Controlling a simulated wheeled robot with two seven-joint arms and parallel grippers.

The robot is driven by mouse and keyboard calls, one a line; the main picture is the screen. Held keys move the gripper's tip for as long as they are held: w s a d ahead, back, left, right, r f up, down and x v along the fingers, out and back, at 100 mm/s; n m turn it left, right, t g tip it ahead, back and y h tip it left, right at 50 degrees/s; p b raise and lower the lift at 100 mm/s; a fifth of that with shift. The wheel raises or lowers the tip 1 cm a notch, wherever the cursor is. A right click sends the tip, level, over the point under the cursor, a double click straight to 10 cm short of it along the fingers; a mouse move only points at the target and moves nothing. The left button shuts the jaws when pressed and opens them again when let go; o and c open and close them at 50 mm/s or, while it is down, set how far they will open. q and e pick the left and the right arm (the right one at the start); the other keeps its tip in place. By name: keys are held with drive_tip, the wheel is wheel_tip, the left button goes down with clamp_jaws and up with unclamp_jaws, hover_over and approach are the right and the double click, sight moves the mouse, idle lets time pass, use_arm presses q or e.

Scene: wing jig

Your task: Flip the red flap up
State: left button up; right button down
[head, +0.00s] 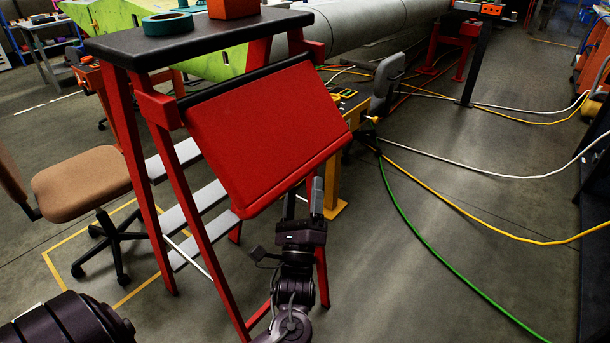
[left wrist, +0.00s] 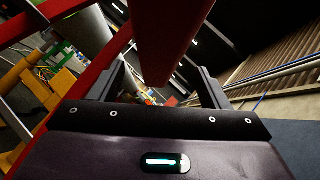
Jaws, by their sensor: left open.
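The red flap (head: 265,125) hangs sloping down from under the black top of a red stepladder (head: 172,190). Its lower edge tilts out towards me. My left gripper (head: 303,197) is open, pointing up at the right part of the flap's lower edge. In the left wrist view, the flap (left wrist: 163,35) shows narrow and edge-on, between the two spread fingers of the left gripper (left wrist: 162,75). I cannot tell whether a finger touches it. My right gripper is not in view.
A teal tape roll (head: 168,23) and an orange box (head: 233,8) sit on the ladder top. A brown chair (head: 82,182) stands at left. Green (head: 430,238), yellow and white cables cross the floor at right. A grey wing section (head: 360,25) lies behind.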

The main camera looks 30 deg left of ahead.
sight(305, 173)
use_arm(q)
drive_tip(key=shift+x, duration=2.35)
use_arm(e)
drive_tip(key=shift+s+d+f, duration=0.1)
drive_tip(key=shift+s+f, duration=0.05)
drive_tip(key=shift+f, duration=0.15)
use_arm(q)
drive_tip(key=shift+f, duration=0.1)
drive_tip(key=shift+c, duration=0.3)
drive_tip(key=c, duration=1.3)
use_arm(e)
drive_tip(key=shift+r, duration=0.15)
